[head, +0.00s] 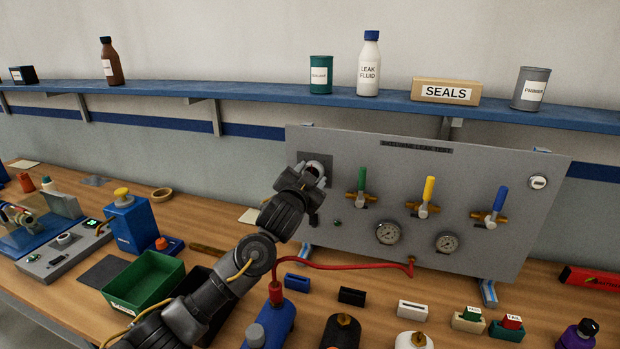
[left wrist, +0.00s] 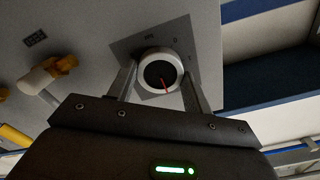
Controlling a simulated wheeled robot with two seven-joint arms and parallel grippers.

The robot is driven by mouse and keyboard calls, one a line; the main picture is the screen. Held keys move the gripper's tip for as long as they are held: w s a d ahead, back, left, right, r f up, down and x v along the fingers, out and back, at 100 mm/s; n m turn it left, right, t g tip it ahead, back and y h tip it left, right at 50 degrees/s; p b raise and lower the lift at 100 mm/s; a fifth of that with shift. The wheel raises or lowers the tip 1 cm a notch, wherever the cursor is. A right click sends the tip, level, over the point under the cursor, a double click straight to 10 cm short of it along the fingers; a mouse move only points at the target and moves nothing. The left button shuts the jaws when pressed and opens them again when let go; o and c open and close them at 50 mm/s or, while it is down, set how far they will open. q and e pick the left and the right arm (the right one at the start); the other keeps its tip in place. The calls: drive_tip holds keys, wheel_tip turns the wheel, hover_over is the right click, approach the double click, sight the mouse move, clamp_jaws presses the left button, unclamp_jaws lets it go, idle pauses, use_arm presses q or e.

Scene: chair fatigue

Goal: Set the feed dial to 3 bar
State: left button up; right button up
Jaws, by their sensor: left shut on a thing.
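The feed dial (left wrist: 161,72) is a round knob with a white rim, a dark face and a red pointer line, set on a darker square plate on the grey panel. Its scale marks are too small to read. My left gripper (left wrist: 160,85) is shut on the dial, with one finger on each side of its rim. In the head view my left gripper (head: 312,178) is at the panel's upper left and hides most of the dial (head: 319,165). My right gripper is not in view.
The grey panel (head: 500,165) carries green (head: 362,178), yellow (head: 429,189) and blue (head: 500,199) valve handles and two gauges (head: 388,232). A red hose (head: 340,267) runs below. A green bin (head: 145,282) and several small items crowd the bench. A blue shelf (head: 260,94) spans above.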

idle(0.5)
use_arm(q)
drive_tip(key=o, duration=1)
drive_tip(key=b+v, duration=0.4)
drive_tip(key=v, duration=0.6)
drive_tip(key=shift+s+a, duration=0.15)
drive_tip(key=shift+s, duration=0.25)
drive_tip(key=shift+r, duration=0.1)
